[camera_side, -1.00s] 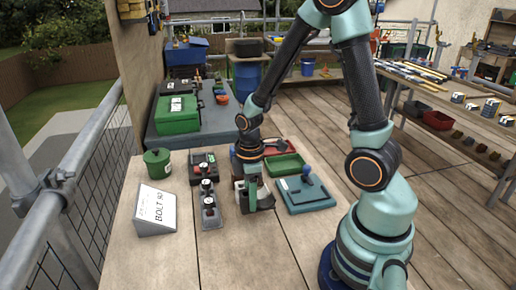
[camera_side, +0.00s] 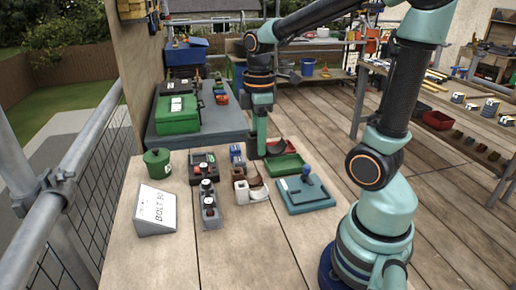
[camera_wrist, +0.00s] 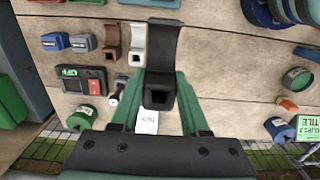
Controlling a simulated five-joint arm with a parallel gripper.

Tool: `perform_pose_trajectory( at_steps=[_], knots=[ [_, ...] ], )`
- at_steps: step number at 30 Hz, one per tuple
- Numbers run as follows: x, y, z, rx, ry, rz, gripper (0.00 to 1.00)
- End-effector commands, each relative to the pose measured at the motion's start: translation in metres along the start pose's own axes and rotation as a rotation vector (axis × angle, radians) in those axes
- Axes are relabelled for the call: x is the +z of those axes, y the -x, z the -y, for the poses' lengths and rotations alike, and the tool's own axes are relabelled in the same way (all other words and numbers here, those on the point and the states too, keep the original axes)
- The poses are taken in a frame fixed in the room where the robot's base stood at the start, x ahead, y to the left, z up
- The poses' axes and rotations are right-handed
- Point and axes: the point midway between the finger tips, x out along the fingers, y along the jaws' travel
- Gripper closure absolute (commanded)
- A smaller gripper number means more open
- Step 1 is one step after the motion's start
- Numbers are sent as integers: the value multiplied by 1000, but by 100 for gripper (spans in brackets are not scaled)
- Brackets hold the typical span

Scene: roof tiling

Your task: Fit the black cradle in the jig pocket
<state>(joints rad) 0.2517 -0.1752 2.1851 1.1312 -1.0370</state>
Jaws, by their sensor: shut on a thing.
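My gripper (camera_side: 259,152) is shut on the black cradle (camera_wrist: 162,62), a curved strip with a square block at one end. A teal plate with a blue knob (camera_side: 306,196), which looks like the jig, lies right of and nearer than the gripper. Its pocket cannot be made out. A brown cradle (camera_wrist: 111,40) and a white cradle (camera_wrist: 137,42) stand side by side on the table, apart from my gripper.
Blue pieces (camera_wrist: 54,41) stand behind the brown cradle. A black box with a display (camera_side: 203,165), a grey block with black knobs (camera_side: 209,212), a green can (camera_side: 157,163) and a sign (camera_side: 155,210) fill the left. A green tray (camera_side: 284,166) is right. The front table is clear.

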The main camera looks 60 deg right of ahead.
Motion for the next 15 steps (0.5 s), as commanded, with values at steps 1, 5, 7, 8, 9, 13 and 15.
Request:
perform_pose_trajectory(
  at_steps=[1, 5, 7, 8, 9, 13, 15],
  knots=[
    [15, -8, -4, -4, -11, 2, 100],
    [54, -32, -11, -5, -14, 2, 100],
    [74, -44, -12, -6, -13, 2, 100],
    [82, -48, -12, -5, -12, 1, 100],
    [91, -54, -12, -5, -12, 1, 100],
    [116, -68, -8, -4, -8, 1, 100],
    [124, -73, -6, -2, -5, 0, 100]
  ],
)
